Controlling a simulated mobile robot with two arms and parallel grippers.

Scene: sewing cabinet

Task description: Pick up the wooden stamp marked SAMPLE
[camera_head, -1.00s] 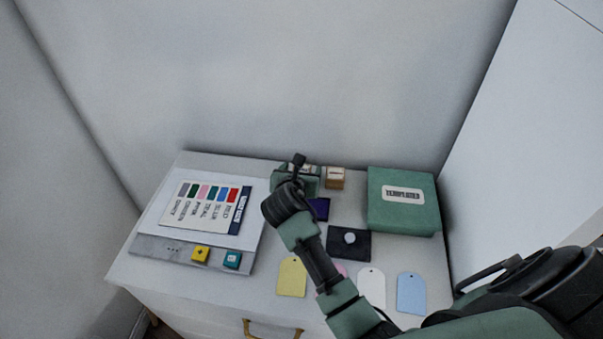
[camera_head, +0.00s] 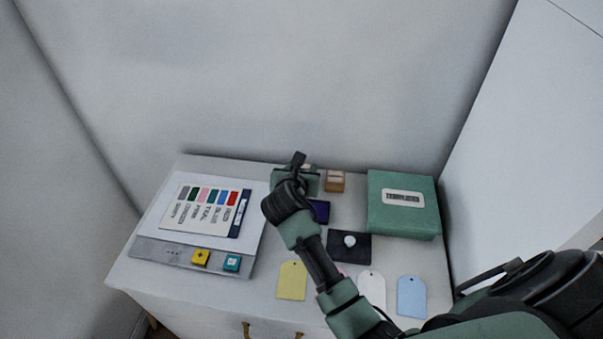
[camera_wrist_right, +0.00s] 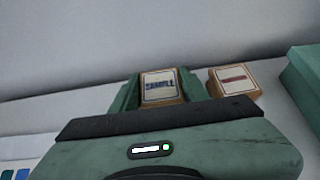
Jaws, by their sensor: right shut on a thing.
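The wooden stamp marked SAMPLE (camera_wrist_right: 162,86) shows in the right wrist view, its blue lettering on a pale top label. My right gripper (camera_wrist_right: 157,90) is shut on it, with green finger parts on both sides of the block. In the head view my right gripper (camera_head: 300,180) is at the back of the cabinet top, and my wrist and arm hide the stamp there. Whether the stamp touches the surface cannot be told. My left gripper is not in view.
A second wooden stamp (camera_head: 335,181) with a red mark stands just right of my gripper. A green box (camera_head: 402,218) is further right. A dark blue pad (camera_head: 319,211), a black pad (camera_head: 349,246) and coloured tags lie nearby. A colour chart (camera_head: 205,208) lies left; walls close the back.

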